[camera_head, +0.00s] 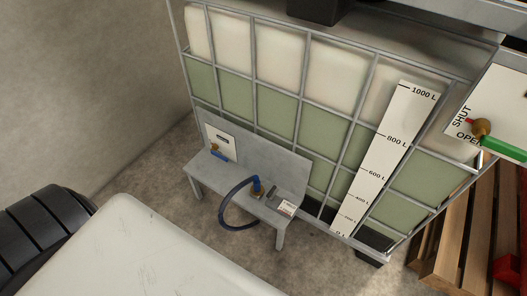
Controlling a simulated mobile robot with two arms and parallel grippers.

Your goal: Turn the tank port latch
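At the right edge, a white panel (505,88) carries the words SHUT and OPEN. On it sits a brass knob (481,128) with a small red tip on its left, near the two words. A green bar-like handle (506,149) runs from beside the knob to the right edge, where it is cut off. I cannot tell which word the red tip marks. The caged tank (275,103) stands behind, pale above and green below, with a white litre scale (388,155) reading up to 1000 L. Neither of my grippers is in view.
A low grey bench (240,185) in front of the tank holds a blue hose (224,207), a small blue-handled fitting (217,152) and a labelled plate. Wooden slats (455,240) and a red object (508,271) are at lower right. A black ribbed tyre-like object (45,235) is at lower left.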

